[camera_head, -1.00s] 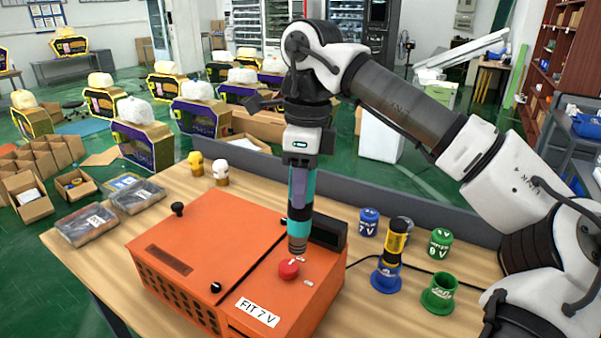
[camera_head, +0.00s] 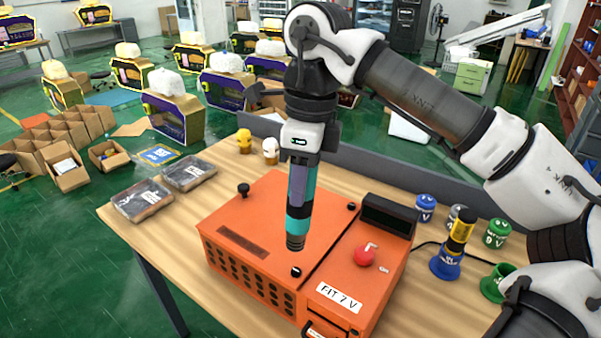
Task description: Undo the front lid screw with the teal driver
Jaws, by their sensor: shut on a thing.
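My gripper (camera_head: 303,158) is shut on the teal driver (camera_head: 299,212), a teal and purple cylinder with a dark ribbed lower end. It hangs nearly upright above the orange box (camera_head: 235,225). The front lid screw (camera_head: 296,271) is a small black knob near the lid's front edge. The driver's lower end is just above and behind it in the picture, with a small gap showing. A second black knob (camera_head: 243,189) stands at the lid's back left. The driver hides part of the lid.
A red knob (camera_head: 364,256) and a dark display (camera_head: 388,216) are on the box's right part. A yellow driver (camera_head: 461,231) stands in a blue holder (camera_head: 445,265). A green holder (camera_head: 494,287) looks empty. Two clear-lidded boxes (camera_head: 142,200) lie at the left.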

